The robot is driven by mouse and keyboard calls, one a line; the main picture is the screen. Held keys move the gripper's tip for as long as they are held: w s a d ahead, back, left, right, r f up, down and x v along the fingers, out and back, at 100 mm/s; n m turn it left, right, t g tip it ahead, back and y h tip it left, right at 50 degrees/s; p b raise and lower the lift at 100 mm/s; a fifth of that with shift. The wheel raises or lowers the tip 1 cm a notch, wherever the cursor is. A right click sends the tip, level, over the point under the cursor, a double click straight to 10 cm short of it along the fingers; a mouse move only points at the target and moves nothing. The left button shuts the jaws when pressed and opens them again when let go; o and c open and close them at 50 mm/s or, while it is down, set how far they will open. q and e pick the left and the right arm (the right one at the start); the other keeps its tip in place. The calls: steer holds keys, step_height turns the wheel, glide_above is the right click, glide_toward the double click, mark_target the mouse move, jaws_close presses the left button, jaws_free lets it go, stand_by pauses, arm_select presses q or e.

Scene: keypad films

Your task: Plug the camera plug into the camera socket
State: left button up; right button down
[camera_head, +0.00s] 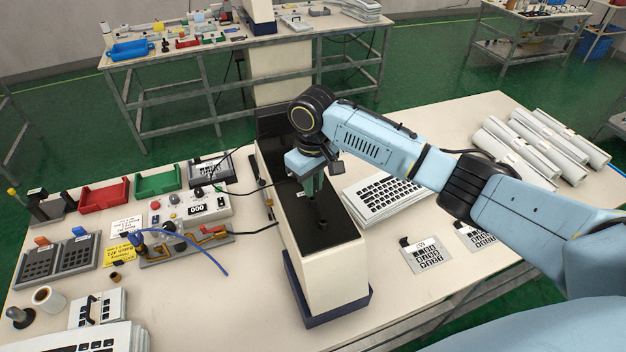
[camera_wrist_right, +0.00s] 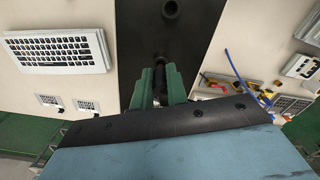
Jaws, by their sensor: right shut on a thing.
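My right gripper (camera_head: 314,187) is above the black top of the white pedestal (camera_head: 325,262), pointing down. In the right wrist view its green fingers (camera_wrist_right: 160,86) are closed around a dark piece, apparently the camera plug (camera_wrist_right: 160,74); the fingers hide most of it. A small dark round fitting (camera_wrist_right: 170,9) stands on the black top, apart from the fingers in that view; it looks like the camera socket. In the head view a dark stub (camera_head: 322,222) shows just below the gripper. Whether plug and socket touch cannot be told. My left gripper is out of view.
A control box (camera_head: 195,208) with a display, a blue cable (camera_head: 212,256), bins and keypads crowd the table left of the pedestal. A keyboard (camera_head: 385,197), keypad sheets (camera_head: 425,255) and white rolls (camera_head: 540,145) lie to the right. Bare table separates them.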

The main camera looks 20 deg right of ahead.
steer(key=shift+f, duration=0.95)
steer(key=c, duration=1.3)
jaws_free()
step_height(320, 180, up, 13)
steer(key=b, duration=0.1)
steer(key=shift+r, duration=0.15)
